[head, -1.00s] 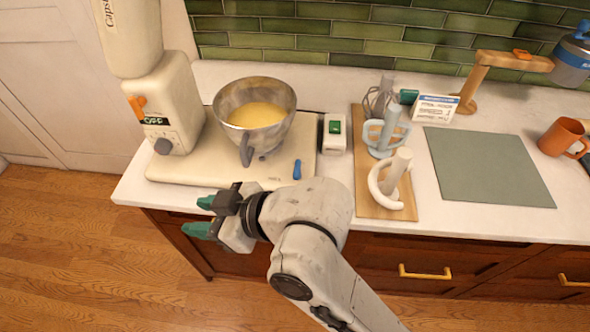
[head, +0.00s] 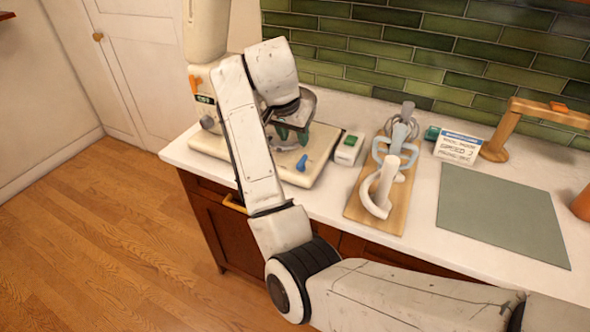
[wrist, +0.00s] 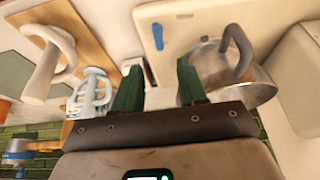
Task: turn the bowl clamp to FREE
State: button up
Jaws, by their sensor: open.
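The mixer's cream base (head: 322,150) stands on the counter. A small blue lever (head: 302,162), which looks like the bowl clamp, sits on its front part. In the wrist view the blue lever (wrist: 157,36) shows ahead of the gap between my fingers, apart from them. No FREE mark is readable. The metal bowl (wrist: 208,62) with its grey handle (wrist: 240,48) is right of my fingers in the wrist view. In the head view my arm hides much of the bowl. My gripper (head: 291,134) points down with green fingers, open and empty, in front of the bowl; it also shows in the wrist view (wrist: 159,75).
Right of the base is a small box with a green button (head: 349,148). Beyond it a wooden board (head: 394,210) holds mixer attachments, including a white hook (head: 376,195). The mixer head rises at the left.

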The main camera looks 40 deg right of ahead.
aim_at(301, 160)
jog(key=x, duration=0.5)
jog(key=p+x, duration=0.1)
jog(key=x, duration=0.4)
jog(key=shift+s+f+p, duration=0.15)
jog(key=shift+f+p, duration=0.15)
jog(key=shift+f, duration=0.1)
grip_shut()
